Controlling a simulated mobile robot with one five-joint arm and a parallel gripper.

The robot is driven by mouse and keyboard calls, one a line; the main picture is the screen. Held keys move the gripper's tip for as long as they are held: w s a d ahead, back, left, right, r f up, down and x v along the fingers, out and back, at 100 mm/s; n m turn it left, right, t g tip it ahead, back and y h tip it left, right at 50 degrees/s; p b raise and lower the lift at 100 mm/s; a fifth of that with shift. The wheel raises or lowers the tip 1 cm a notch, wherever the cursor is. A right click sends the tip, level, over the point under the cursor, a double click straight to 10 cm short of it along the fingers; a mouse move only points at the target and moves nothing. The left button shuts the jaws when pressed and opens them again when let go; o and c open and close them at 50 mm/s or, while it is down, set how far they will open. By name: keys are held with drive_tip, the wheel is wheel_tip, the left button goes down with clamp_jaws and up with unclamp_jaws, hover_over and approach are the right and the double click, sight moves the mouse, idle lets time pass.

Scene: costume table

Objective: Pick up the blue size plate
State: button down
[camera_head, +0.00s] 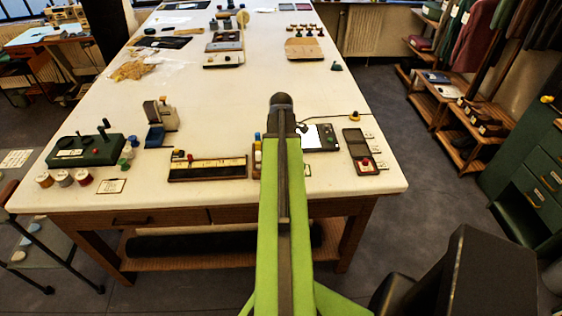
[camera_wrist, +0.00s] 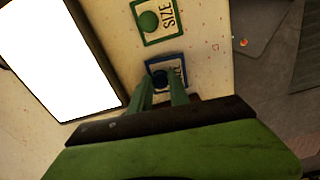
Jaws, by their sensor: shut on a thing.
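In the wrist view the blue size plate (camera_wrist: 180,68) is a small cream plate with a dark blue border, a dark blue round knob and partly covered lettering. My gripper (camera_wrist: 162,82) is shut on it at the knob, and the fingers hide part of the plate. I cannot tell whether the plate touches the table or is slightly above it. A green-bordered size plate (camera_wrist: 170,34) with a green knob lies just beyond it. In the head view my arm hides the gripper and the blue plate.
A bright white panel in a dark frame (camera_head: 320,137) lies near my arm; it fills the left of the wrist view (camera_wrist: 60,55). A dark box with a red knob (camera_head: 361,150) is right of it. A ruler tray (camera_head: 207,168) lies left. The table's middle (camera_head: 210,95) is clear.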

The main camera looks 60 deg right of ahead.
drive_tip(key=r+p, duration=0.1)
drive_tip(key=r, duration=0.1)
drive_tip(key=s+r+p, duration=0.1)
drive_tip(key=r+p, duration=0.1)
drive_tip(key=shift+d+r+p, duration=0.1)
drive_tip(key=shift+r+p, duration=0.15)
drive_tip(key=shift+p, duration=0.05)
drive_tip(key=s+d+r+p, duration=0.3)
drive_tip(key=s+r+p, duration=0.2)
drive_tip(key=s, duration=0.5)
drive_tip(key=shift+r+p, duration=0.3)
